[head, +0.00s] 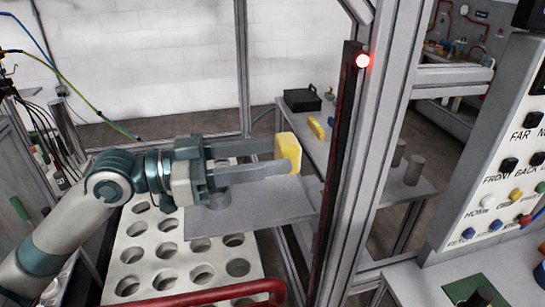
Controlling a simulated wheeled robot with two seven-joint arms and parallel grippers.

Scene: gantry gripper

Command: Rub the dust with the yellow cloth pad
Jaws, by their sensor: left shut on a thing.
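The yellow cloth pad (289,150) is in the middle of the head view, upright at the tips of my left gripper (276,160). The gripper reaches in from the left and is shut on the pad. The pad is in the air, apart in the picture from the dark upright strip to its right. I cannot make out any dust in this view. My right gripper is not in view.
A grey metal post (376,150) with a dark strip (338,150) and a lit red lamp (362,61) stands right of the pad. A white holed rack (145,243) lies below my arm. A red rail (215,294) crosses the front. A button panel (500,165) stands right.

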